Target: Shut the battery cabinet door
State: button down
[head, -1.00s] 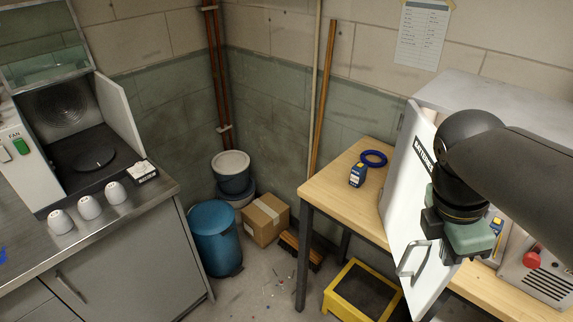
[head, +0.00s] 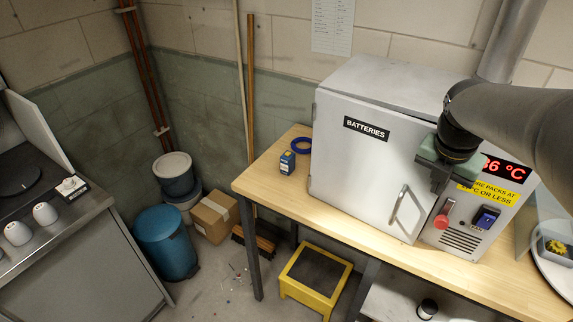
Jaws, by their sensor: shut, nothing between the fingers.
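The battery cabinet (head: 390,78) is a grey box on the wooden bench. Its white door (head: 365,165), labelled BATTERIES, lies across the cabinet front and looks flush or nearly so; I cannot tell whether it is latched. The door's handle (head: 398,208) is a vertical bar near its right edge. My gripper (head: 438,188) is shut and empty, pointing down in front of the door's right edge, right of and above the handle. Its body hides the door's upper right corner. I cannot tell whether the fingers touch the door.
Right of the door is a control panel with a red knob (head: 441,221), a blue switch (head: 486,217) and a red temperature display (head: 505,170). A yellow stool (head: 316,279) stands below.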

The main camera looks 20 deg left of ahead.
jog(key=shift+w+d, duration=0.1)
jog(key=shift+w, duration=0.2)
jog(key=shift+s, duration=0.1)
jog(key=s+a+r+b, duration=0.1)
jog(key=s+r+b, duration=0.1)
jog(key=s+r, duration=0.55)
jog(key=s+d+f+m+g, duration=0.1)
jog(key=s+f+m, duration=0.7)
jog(key=m, duration=0.7)
jog(key=s+d+f+m+g+y, duration=0.1)
jog(key=s+f+m, duration=0.7)
jog(key=m, duration=0.7)
notch_tip(320, 180, down, 2)
jog(key=shift+f+m, duration=0.1)
jog(key=shift+m, duration=0.3)
jog(key=shift+d, duration=0.1)
